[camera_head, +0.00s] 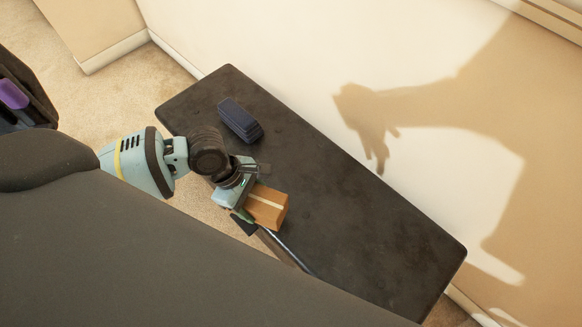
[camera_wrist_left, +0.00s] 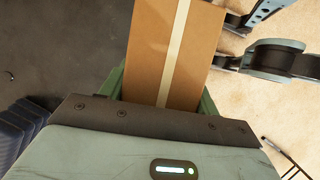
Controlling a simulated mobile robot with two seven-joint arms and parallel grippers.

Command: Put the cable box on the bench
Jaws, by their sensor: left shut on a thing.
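The cable box, a brown cardboard box (camera_head: 268,206) with a pale tape strip, is held in my left gripper (camera_head: 252,200). In the left wrist view the box (camera_wrist_left: 150,55) sits between the green fingers of my left gripper (camera_wrist_left: 163,85), which are shut on it. The bench (camera_head: 350,225) is a long dark slab running from upper left to lower right. In the head view the box overlaps the bench's near long edge. I cannot tell its height above the top. My right gripper is not in view.
A dark blue ridged case (camera_head: 240,119) lies on the far left part of the bench; it also shows in the left wrist view (camera_wrist_left: 18,130). A pale wall (camera_head: 290,50) runs behind the bench. The bench's middle and right are clear.

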